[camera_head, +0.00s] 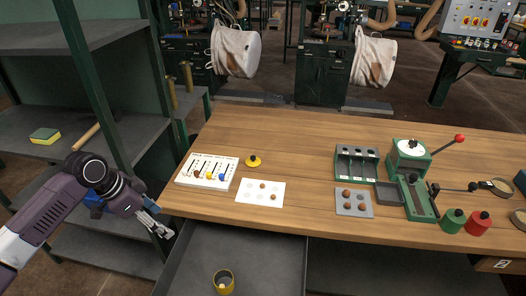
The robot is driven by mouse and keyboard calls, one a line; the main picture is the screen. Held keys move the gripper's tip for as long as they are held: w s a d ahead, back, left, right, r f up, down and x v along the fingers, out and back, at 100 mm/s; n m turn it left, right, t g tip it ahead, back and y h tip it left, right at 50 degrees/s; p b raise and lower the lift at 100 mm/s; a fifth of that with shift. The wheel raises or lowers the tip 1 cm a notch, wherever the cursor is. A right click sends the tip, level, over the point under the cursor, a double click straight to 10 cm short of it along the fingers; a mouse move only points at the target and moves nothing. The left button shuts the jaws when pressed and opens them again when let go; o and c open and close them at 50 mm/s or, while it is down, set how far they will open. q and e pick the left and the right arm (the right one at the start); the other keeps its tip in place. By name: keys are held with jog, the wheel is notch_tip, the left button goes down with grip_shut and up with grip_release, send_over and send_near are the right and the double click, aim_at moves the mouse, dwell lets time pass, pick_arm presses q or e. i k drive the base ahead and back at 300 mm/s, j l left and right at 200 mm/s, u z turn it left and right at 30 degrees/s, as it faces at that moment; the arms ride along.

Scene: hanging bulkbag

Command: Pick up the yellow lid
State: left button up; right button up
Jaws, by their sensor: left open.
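The yellow lid (253,161) is a small round disc with a black knob on top. It lies on the wooden table, right of the white slotted board and above the white card. My left gripper (161,230) is left of the table's front left corner, well apart from the lid. It is open, and nothing shows between its fingers. A yellow open cup (223,283) stands in the grey drawer below the table front, with a small pale thing inside. My right gripper is not in view.
The white board (207,171) with coloured knobs and the white card (260,192) with brown balls lie near the lid. Farther right are a grey plate (353,203), a green machine (410,160) and green and red pots. The open drawer (270,250) juts out in front.

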aim_at(252, 161)
jog(key=i+l, duration=1.05)
jog(key=i, duration=0.1)
